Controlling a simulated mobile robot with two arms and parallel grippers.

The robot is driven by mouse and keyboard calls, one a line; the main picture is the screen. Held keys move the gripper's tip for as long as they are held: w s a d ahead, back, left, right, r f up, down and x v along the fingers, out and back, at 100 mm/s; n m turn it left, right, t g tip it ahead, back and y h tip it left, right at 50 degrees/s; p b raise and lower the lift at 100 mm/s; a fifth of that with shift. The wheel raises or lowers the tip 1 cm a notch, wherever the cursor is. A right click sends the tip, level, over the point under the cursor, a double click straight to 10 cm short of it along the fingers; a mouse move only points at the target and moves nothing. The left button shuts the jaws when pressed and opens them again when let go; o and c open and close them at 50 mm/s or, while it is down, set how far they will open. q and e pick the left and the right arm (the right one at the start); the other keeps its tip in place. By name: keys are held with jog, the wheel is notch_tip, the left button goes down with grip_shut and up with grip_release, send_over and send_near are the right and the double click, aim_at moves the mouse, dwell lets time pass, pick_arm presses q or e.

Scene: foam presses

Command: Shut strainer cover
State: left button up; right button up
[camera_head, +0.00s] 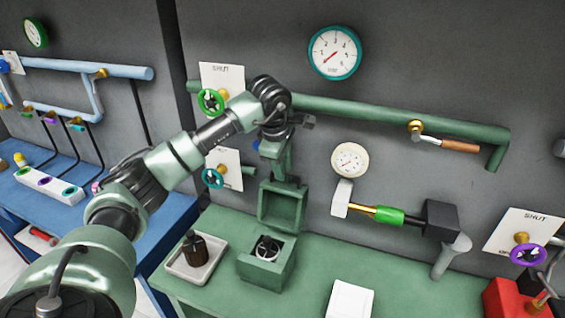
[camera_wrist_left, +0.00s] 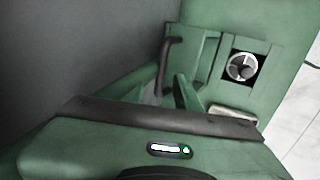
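The green strainer box (camera_head: 265,268) stands on the green bench, its top open, with a round pale basket (camera_head: 268,247) inside. Its green square cover (camera_head: 283,207) stands raised at the back of the box, its hollow side facing me. In the left wrist view the basket (camera_wrist_left: 243,67) shows at the upper right. My left gripper (camera_head: 284,145) points down just above the raised cover, near the wall. Whether it touches the cover is unclear. Its fingertips blend with the green parts, so I cannot tell their opening. My right gripper is out of view.
A tray (camera_head: 190,268) with a dark brown object (camera_head: 195,248) stands left of the box. A white block (camera_head: 350,300) lies to its right. A green pipe (camera_head: 380,112) runs along the wall behind. Valve wheels (camera_head: 212,179) are near my left arm.

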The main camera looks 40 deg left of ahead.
pick_arm(q)
jog(key=shift+f, duration=0.2)
grip_shut()
dwell(1.4)
